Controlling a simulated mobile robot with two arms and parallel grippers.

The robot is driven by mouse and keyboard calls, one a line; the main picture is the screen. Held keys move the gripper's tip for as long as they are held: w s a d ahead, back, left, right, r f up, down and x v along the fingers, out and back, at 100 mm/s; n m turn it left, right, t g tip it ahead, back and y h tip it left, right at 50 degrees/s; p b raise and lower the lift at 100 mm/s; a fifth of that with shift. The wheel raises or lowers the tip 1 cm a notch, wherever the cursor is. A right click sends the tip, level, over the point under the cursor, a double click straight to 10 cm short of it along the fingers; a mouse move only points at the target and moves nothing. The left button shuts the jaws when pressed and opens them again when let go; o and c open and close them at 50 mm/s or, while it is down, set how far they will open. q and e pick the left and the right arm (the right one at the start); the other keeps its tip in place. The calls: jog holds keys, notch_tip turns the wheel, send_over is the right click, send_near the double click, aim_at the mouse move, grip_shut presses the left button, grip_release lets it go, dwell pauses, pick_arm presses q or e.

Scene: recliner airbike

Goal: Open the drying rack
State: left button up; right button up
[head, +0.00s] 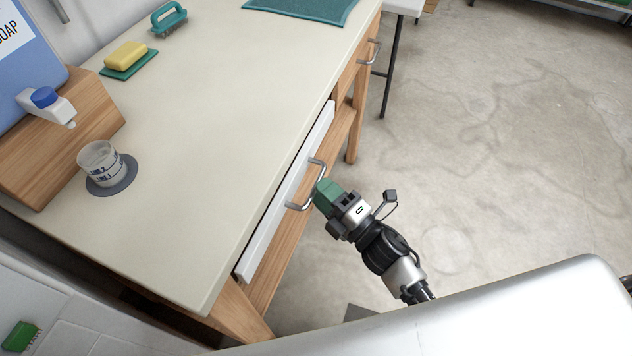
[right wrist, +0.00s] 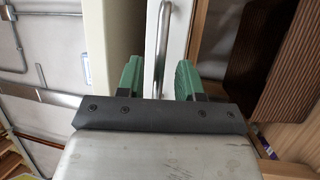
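The white drawer-like front (head: 289,196) under the bench top is the likeliest part of the drying rack; no other rack shows. It appears nearly flush with the bench, with a dark gap along its top. Its bent metal handle (head: 318,170) faces the floor side. My right gripper (head: 325,194) is at the handle, its green fingers hiding part of it. In the right wrist view, my right gripper (right wrist: 160,78) is open, with the handle bar (right wrist: 162,45) between the fingers and gaps on both sides. My left gripper is not in view.
On the bench top (head: 200,170) are a yellow sponge (head: 126,55), a green brush (head: 168,18), a cup (head: 101,163) and a soap dispenser (head: 45,100). Another drawer handle (head: 374,51) is farther along. The concrete floor (head: 500,150) at right is clear.

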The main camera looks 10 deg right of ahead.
jog(key=shift+x, duration=1.3)
jog(key=shift+s, duration=0.1)
grip_shut()
